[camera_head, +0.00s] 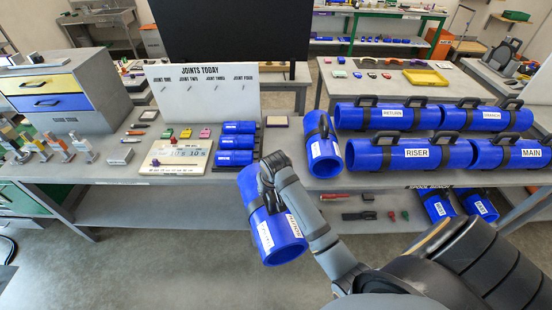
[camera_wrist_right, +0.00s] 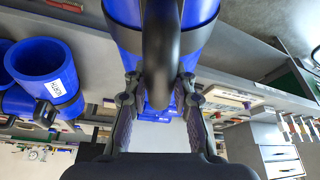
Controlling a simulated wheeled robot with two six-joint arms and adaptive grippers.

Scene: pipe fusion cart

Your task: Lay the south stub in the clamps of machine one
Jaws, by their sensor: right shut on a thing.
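My right gripper (camera_head: 268,172) is shut on the black handle of a blue pipe stub (camera_head: 276,238). The stub hangs tilted in front of the bench edge, with its open end low; its white label is too small to read surely. In the right wrist view the gripper (camera_wrist_right: 158,100) has its fingers on either side of the dark handle, with the blue stub (camera_wrist_right: 200,12) behind it. My left gripper is not in view.
Large blue pipes with black handles, marked RISER (camera_head: 400,158), MAIN (camera_head: 489,153) and RETURN (camera_head: 360,116), lie on the bench at right. Small blue pieces (camera_head: 237,142) sit in a rack beside a joints board (camera_head: 205,100). A drawer cabinet (camera_head: 92,88) stands at left.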

